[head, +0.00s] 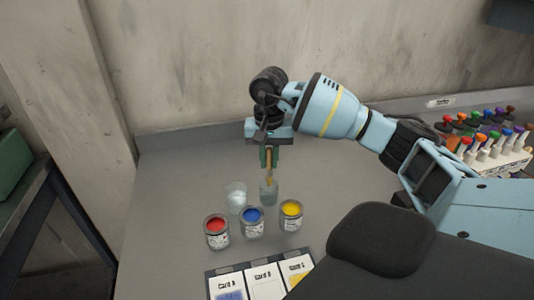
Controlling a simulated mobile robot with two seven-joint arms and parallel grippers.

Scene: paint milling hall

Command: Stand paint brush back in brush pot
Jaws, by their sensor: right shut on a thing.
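My right gripper (269,158) points down above the middle of the table, shut on the paint brush (269,174). The brush has a yellowish wooden handle and hangs roughly upright between the fingers. Its lower end overlaps the mouth of a grey-green see-through pot (269,194), which looks like the brush pot. I cannot tell whether the tip is inside the pot or just above or behind its rim. The fingers hide the brush's upper part. My left gripper is not in view.
A clear glass (236,197) stands just left of the pot. In front are open cans of red (217,233), blue (252,222) and yellow (291,215) paint. A card tray (262,268) lies nearer. A rack of colourful-capped bottles (501,160) stands right. The table's left side is clear.

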